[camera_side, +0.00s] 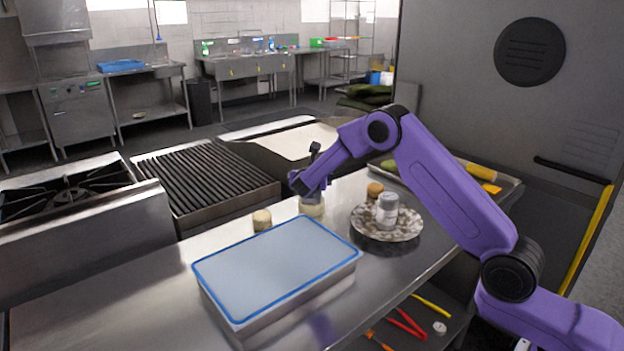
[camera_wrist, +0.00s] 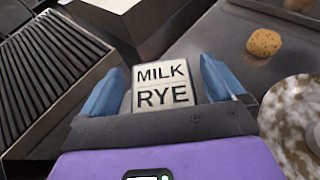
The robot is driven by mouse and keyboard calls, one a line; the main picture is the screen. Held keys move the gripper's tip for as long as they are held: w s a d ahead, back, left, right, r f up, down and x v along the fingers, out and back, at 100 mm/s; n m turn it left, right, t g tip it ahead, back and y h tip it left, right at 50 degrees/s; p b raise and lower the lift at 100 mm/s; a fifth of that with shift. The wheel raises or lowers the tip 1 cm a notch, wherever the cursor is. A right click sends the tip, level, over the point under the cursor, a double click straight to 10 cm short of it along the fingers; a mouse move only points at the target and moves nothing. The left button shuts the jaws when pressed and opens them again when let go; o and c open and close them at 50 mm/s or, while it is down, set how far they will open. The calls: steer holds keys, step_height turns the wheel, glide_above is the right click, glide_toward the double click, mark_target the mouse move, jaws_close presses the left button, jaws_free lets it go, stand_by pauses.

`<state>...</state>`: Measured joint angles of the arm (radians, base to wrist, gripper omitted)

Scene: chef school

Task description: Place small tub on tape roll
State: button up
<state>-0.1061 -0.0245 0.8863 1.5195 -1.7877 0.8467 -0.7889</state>
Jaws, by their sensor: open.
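My gripper (camera_side: 308,186) points down at the counter, left of the plate. A small pale container (camera_side: 312,208) stands under it, partly hidden by the fingers; I take it for the small tub. In the wrist view a pale block lettered "MILK RYE" (camera_wrist: 162,85) shows between the two blue fingers (camera_wrist: 160,82), which are apart. I cannot tell whether they touch it. I cannot tell for sure which thing is the tape roll: a short beige cylinder (camera_side: 262,220) stands on the counter left of my gripper, and a small white round thing (camera_side: 440,328) lies on the lower shelf.
A speckled plate (camera_side: 407,230) to the right holds a grey and white can (camera_side: 387,210). A brown round lump (camera_side: 375,189) lies behind it. A large blue-rimmed box (camera_side: 280,265) fills the near counter. A ridged grill (camera_side: 205,180) is at the left. A tray (camera_side: 510,184) stands at the back right.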

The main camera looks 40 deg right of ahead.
steer(key=v, duration=1)
steer(key=shift+s, duration=0.15)
steer(key=shift+s+a+r, duration=0.1)
steer(key=shift+r, duration=0.05)
steer(key=s+a+m+g+y, duration=0.2)
steer(key=s+m+g+y, duration=0.2)
steer(key=s, duration=1.9)
steer(key=s+a+m+g+y, duration=0.2)
steer(key=s+m+g+y, duration=0.3)
steer(key=s, duration=1.8)
steer(key=m+y, duration=0.1)
steer(key=m, duration=0.4)
steer(key=shift+s+r, duration=0.25)
steer(key=shift+s, duration=0.15)
